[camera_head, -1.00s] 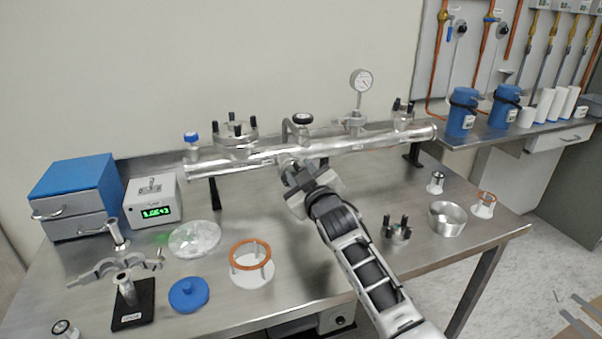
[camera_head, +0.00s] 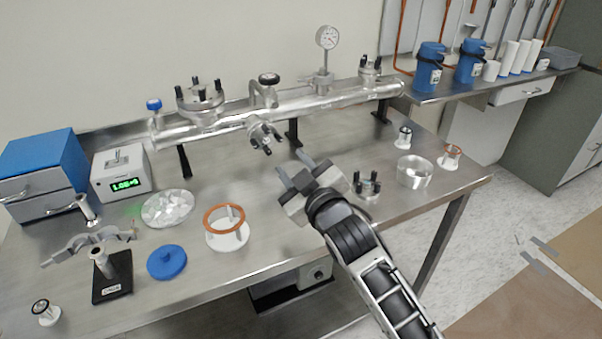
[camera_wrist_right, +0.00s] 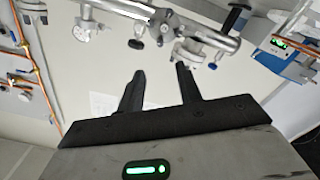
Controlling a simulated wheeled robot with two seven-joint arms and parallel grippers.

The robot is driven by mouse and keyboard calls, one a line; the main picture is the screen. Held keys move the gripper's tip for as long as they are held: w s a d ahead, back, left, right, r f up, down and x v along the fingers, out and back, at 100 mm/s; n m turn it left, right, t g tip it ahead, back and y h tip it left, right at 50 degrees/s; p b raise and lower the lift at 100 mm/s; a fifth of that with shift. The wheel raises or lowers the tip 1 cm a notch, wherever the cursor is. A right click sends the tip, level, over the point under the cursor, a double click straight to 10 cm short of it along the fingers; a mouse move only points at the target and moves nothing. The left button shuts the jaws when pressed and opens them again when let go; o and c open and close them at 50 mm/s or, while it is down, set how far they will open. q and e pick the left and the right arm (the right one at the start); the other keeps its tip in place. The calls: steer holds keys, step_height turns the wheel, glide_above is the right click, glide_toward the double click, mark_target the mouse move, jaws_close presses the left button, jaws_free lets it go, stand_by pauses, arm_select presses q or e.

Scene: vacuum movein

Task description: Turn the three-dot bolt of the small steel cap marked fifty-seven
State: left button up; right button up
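A steel manifold pipe (camera_head: 285,103) runs across the bench. A small steel cap with dark bolts (camera_head: 262,136) faces forward on its front port. Other bolted caps are a larger one (camera_head: 200,98) on top at left, a small one (camera_head: 370,67) on top at right, and one (camera_head: 368,185) standing on the bench. No fifty-seven mark or dot pattern is readable on any of them. My right gripper (camera_head: 292,164) is open and empty, in front of and below the front cap, apart from it. Its spread fingers also show in the right wrist view (camera_wrist_right: 158,75). My left gripper is not seen.
A pressure gauge (camera_head: 327,38) and a clamp with a black knob (camera_head: 268,80) rise from the pipe. A steel cup (camera_head: 414,172) stands right of my arm. A white part with a copper ring (camera_head: 228,240), a blue lid (camera_head: 166,262) and a clear dish (camera_head: 168,208) lie left.

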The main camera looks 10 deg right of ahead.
steer(key=shift+v, duration=1.35)
